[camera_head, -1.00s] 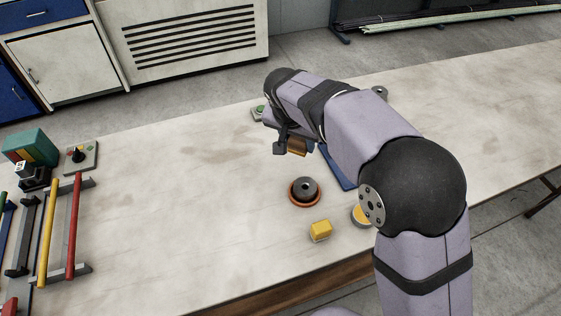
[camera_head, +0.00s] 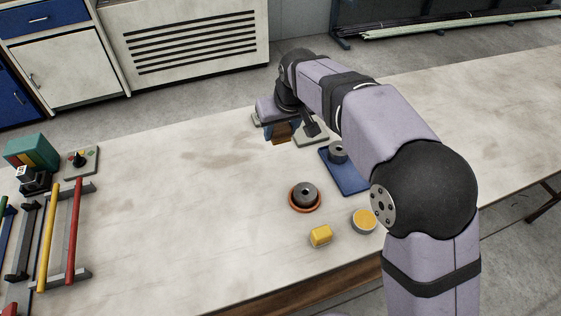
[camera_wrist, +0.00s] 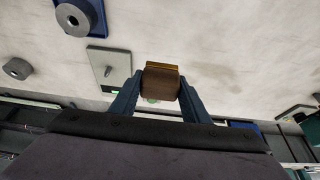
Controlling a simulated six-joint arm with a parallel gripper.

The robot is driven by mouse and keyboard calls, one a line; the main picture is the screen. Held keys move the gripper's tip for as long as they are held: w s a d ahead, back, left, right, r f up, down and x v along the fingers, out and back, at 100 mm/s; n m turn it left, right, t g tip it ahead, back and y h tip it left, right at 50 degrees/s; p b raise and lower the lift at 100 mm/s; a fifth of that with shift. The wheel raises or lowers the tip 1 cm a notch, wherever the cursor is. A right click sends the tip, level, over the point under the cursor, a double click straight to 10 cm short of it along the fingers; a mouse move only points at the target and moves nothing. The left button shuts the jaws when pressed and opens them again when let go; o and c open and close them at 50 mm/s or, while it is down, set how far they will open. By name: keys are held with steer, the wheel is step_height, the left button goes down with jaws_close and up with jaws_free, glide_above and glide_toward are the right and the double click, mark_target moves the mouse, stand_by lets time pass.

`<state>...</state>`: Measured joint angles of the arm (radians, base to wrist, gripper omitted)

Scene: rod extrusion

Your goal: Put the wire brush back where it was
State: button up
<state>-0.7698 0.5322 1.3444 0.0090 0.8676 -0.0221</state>
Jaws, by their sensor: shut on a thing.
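My gripper (camera_head: 278,127) is over the far part of the table, and its fingers also show in the wrist view (camera_wrist: 160,92). It is shut on the wire brush, a brown wooden block (camera_head: 281,133) with a lighter tan edge; it also shows between the fingers in the wrist view (camera_wrist: 161,84). The brush appears held above the table top. Its bristles cannot be made out clearly.
A blue plate (camera_head: 346,178) with a grey ring stands right of the gripper. A dark die on an orange ring (camera_head: 305,197), a yellow block (camera_head: 320,236) and a yellow-topped round tin (camera_head: 364,221) are nearer. Racked coloured bars (camera_head: 74,230) lie left. The table's left-middle is clear.

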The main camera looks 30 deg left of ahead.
steer(key=shift+f+p, duration=1.15)
steer(key=shift+f, duration=3.7)
steer(key=shift+f, duration=0.15)
steer(key=o, duration=1)
steer(key=shift+r, duration=0.3)
steer(key=b+v, duration=0.2)
steer(key=v, duration=0.9)
steer(key=shift+s+d+r+b, duration=0.15)
steer(key=shift+r+b, duration=0.15)
